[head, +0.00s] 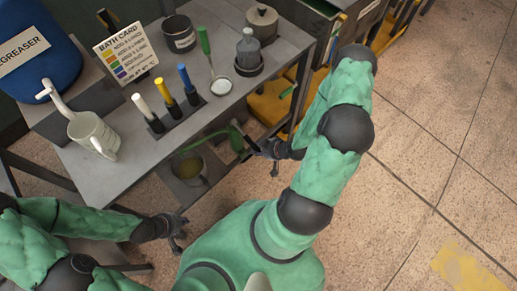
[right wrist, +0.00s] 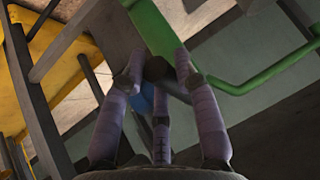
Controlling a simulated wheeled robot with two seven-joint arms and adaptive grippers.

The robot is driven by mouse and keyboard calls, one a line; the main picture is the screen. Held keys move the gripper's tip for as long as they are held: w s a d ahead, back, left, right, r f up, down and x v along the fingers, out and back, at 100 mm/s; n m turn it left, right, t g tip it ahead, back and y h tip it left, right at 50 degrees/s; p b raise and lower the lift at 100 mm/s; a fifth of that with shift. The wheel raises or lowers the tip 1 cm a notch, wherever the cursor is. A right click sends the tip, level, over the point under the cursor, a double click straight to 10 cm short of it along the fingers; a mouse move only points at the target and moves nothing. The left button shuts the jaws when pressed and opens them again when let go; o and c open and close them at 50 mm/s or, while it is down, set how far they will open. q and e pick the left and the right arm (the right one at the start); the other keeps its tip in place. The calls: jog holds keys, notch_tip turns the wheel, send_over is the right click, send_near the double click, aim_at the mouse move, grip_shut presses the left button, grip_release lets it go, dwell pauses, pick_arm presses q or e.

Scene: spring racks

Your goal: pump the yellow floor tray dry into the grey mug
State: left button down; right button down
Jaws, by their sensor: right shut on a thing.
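A light grey mug (head: 92,136) stands upright on the left of the metal bench, below the blue drum's spout. Yellow tray-like surfaces (head: 268,106) show low behind the bench's right legs; any liquid in them cannot be made out. My right gripper (head: 272,156) is beside the bench's front right edge, shut on a dark rod (right wrist: 157,68) joined to a green pump-like part (right wrist: 152,27). A green curved pipe (head: 205,138) runs left from there, above a dark round container (head: 190,168) under the bench. My left gripper (head: 178,232) is open and empty, in front of the bench.
Floor at right is clear.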

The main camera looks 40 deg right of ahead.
jog(key=shift+f, duration=0.15)
jog(key=c, duration=0.9)
grip_release()
jog(key=shift+s+d+r, duration=0.15)
jog(key=shift+s+r, duration=0.05)
jog(key=shift+r, duration=0.15)
jog(key=v, duration=1.1)
jog(key=shift+s, duration=0.1)
